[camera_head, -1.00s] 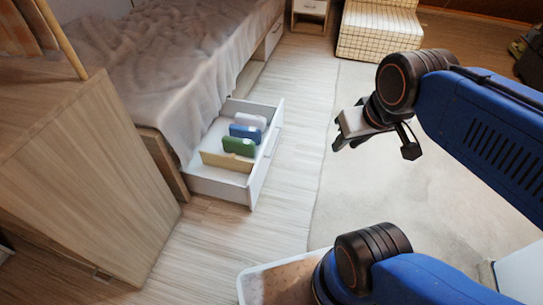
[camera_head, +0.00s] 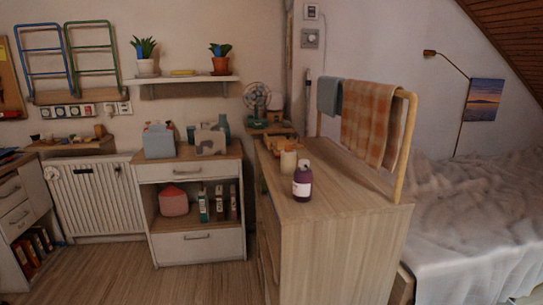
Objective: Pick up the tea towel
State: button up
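An orange and cream checked cloth (camera_head: 368,122), which looks like the tea towel, hangs over a wooden rail (camera_head: 411,130) on top of the wooden dresser. A smaller grey-blue cloth (camera_head: 329,97) hangs on the same rail to its left, further back. My gripper is not in view now, so its state and its place relative to the towel do not show.
A bed (camera_head: 470,215) stands to the right. A low cabinet (camera_head: 197,247) stands left of the dresser. Bare floor (camera_head: 120,272) shows at front left.

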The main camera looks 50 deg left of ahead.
aim_at(158, 143)
jog(key=u, duration=2.15)
jog(key=i+j, duration=0.3)
jog(key=i, duration=0.15)
jog(key=i+j, duration=0.3)
jog(key=i, duration=0.2)
jog(key=i+j+u, duration=0.1)
jog(key=i+j, duration=0.2)
jog(key=i, duration=0.15)
jog(key=i+j, duration=0.25)
jog(key=i, duration=0.2)
